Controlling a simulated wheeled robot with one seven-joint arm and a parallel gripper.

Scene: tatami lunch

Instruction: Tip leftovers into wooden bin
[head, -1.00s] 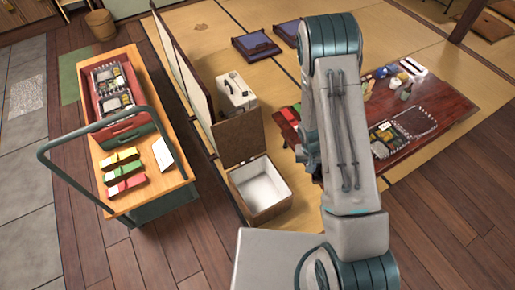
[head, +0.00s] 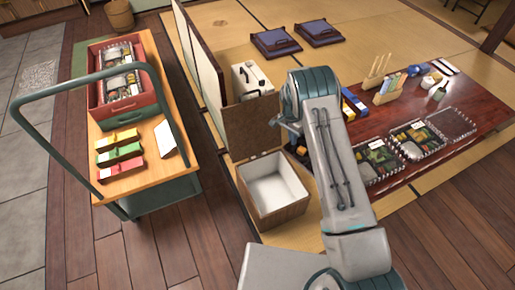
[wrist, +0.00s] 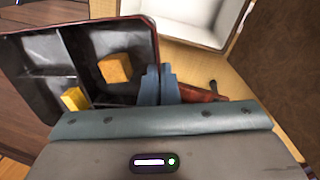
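The wooden bin (head: 296,212) stands open on the floor in the head view, with a white inside and its brown lid raised behind. Its white inside (wrist: 195,12) also shows at the top of the wrist view. A black divided lunch box (wrist: 95,50) with a dark red rim is in the wrist view. An orange piece (wrist: 115,68) and a yellow piece (wrist: 75,98) lie in its compartments. My gripper (wrist: 159,82) appears shut on the box's right wall, near its corner. In the head view my arm hides most of the gripper and box.
A green-handled cart (head: 165,195) on the left carries a red crate (head: 133,110) and coloured packs (head: 120,153). A white case (head: 250,80) stands behind the bin.

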